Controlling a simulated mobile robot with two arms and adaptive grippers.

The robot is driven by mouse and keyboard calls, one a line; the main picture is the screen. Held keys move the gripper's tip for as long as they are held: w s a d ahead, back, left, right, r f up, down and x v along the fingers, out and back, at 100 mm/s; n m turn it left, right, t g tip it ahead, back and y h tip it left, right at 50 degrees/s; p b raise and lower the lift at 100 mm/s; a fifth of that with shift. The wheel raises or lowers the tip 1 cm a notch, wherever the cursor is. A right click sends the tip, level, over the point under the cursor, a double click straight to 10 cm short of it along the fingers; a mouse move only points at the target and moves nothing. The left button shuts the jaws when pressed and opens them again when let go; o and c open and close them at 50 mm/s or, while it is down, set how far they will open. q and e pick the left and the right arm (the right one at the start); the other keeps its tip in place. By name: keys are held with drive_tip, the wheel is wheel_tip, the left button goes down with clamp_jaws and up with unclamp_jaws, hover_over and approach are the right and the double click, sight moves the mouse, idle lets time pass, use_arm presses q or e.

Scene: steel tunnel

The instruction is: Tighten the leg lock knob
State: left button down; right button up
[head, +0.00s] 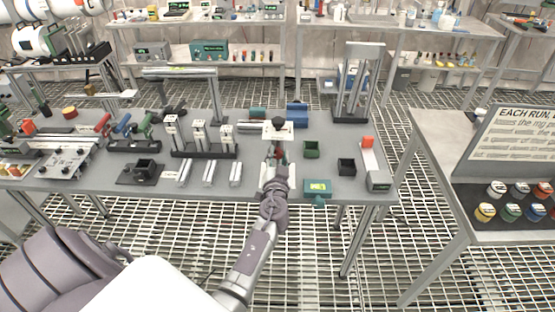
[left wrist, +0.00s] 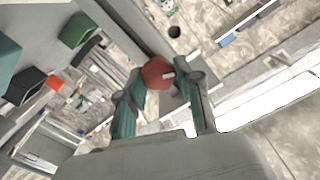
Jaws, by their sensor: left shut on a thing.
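The red knob (left wrist: 157,73) sits between the two fingertips of my left gripper (left wrist: 158,88) in the left wrist view, at the side of a grey post. In the head view my left gripper (head: 276,158) reaches over the front of the grey table to a stand with a pale top plate (head: 270,133) and a black knob (head: 278,123) on top. Only a little red shows there between the fingers. The gripper is shut on the red knob and hides much of the stand's lower part. My right gripper is not in view.
The grey table (head: 330,180) is crowded. Right of the gripper stand a green bin (head: 311,150), a black bin (head: 346,167) and a teal box (head: 318,190). Metal bars (head: 209,173) lie to the left. Another table with paint pots (head: 485,212) is at right.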

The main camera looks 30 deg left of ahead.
use_arm(q)
drive_tip(key=m+b, duration=0.1)
drive_tip(key=m, duration=0.2)
drive_tip(key=shift+m, duration=0.4)
drive_tip(key=m, duration=0.3)
drive_tip(key=shift+m+b, duration=0.3)
drive_tip(key=shift+b, duration=0.05)
drive_tip(key=m, duration=0.3)
drive_tip(key=shift+f+m, duration=0.1)
drive_tip(key=shift+m, duration=0.3)
drive_tip(key=m, duration=0.3)
drive_tip(key=shift+m, duration=0.3)
drive_tip(key=m+p, duration=0.1)
drive_tip(key=m, duration=0.3)
drive_tip(key=shift+m+p, duration=0.3)
drive_tip(key=shift+p, duration=0.1)
drive_tip(key=m+p, duration=0.1)
drive_tip(key=m, duration=0.2)
drive_tip(key=shift+m, duration=0.3)
drive_tip(key=m+p, duration=0.2)
drive_tip(key=m, duration=0.1)
drive_tip(key=shift+f, duration=0.1)
drive_tip(key=shift+f+m+p, duration=0.15)
drive_tip(key=shift+m+p, duration=1)
drive_tip(key=shift+m, duration=1.35)
